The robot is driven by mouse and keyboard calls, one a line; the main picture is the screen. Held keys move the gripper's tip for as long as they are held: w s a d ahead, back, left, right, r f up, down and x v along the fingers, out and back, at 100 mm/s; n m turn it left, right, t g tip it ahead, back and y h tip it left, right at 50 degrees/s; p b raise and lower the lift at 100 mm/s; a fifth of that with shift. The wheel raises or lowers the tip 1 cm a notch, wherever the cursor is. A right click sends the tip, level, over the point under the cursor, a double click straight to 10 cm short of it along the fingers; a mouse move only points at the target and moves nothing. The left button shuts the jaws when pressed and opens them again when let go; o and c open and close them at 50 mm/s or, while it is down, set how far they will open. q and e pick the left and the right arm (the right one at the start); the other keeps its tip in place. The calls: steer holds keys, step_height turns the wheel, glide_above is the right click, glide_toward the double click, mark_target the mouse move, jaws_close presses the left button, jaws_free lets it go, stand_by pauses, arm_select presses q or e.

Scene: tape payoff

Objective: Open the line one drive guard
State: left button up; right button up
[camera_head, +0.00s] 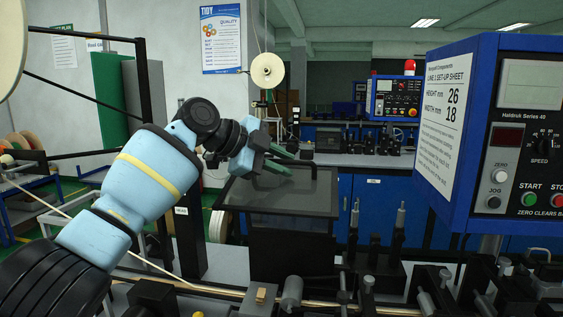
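The drive guard (285,198) looks like a dark, see-through panel in a thin frame, above a black housing (290,250) in the middle of the view. My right gripper is not in view.
A blue control box (480,75) with a set-up sheet, speed knob and buttons stands at the right. Rollers and posts (400,220) line the front, with a strip (230,293) running along. Blue cabinets (375,205) and another machine (395,98) stand behind.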

arm_select(q)
steer(key=shift+o, duration=0.4)
steer(key=shift+f, duration=0.1)
steer(key=shift+v, duration=4)
steer(key=shift+d, duration=0.1)
